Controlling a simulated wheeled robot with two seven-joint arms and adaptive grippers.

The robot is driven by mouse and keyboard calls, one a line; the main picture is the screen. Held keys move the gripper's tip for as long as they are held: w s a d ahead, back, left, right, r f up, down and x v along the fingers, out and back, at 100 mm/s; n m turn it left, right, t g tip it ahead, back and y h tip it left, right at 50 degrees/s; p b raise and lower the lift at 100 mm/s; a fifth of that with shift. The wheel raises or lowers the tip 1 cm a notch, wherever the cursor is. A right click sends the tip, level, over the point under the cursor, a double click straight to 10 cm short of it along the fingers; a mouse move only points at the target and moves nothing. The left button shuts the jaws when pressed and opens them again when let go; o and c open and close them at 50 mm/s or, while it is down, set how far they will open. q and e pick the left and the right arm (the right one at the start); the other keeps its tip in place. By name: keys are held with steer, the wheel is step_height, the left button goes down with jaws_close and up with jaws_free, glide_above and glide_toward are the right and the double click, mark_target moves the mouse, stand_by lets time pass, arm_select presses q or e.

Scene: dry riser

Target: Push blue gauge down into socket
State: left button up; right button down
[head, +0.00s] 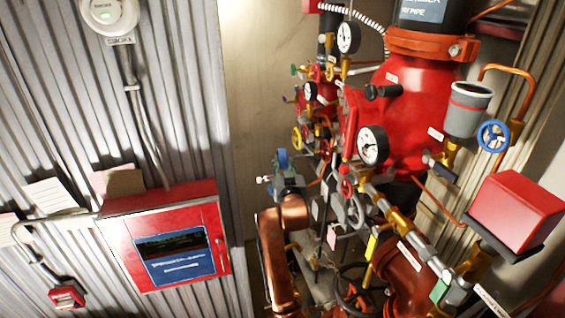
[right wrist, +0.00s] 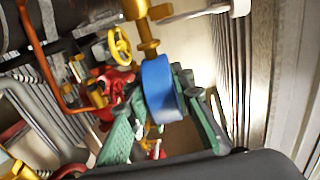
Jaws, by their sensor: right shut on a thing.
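The blue gauge (head: 282,160) is in the middle of the head view, small and left of the red pipework. My right gripper (head: 284,178) is at it. In the right wrist view the blue gauge (right wrist: 160,90) shows nearly edge-on between the green fingers of my right gripper (right wrist: 162,108), which is shut on it. A brass fitting (right wrist: 148,45) lies directly above the gauge in that view, in line with it. I cannot tell how deep the gauge sits in the socket, and its dial face is hidden. My left gripper is not in view.
Red valve bodies, white dial gauges (head: 372,145) and brass pipes crowd the right of the head view. A yellow handwheel (right wrist: 119,46) is near the fitting in the wrist view. A red cabinet (head: 165,235) hangs on the corrugated wall at left.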

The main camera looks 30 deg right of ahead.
steer(key=shift+f+b, duration=0.45)
steer(key=shift+f, duration=0.9)
stand_by(1.0)
steer(key=c, duration=1.6)
jaws_free()
steer(key=shift+s, duration=0.15)
steer(key=v, duration=1.1)
steer(key=shift+s+a, duration=0.25)
steer(key=shift+s, duration=0.1)
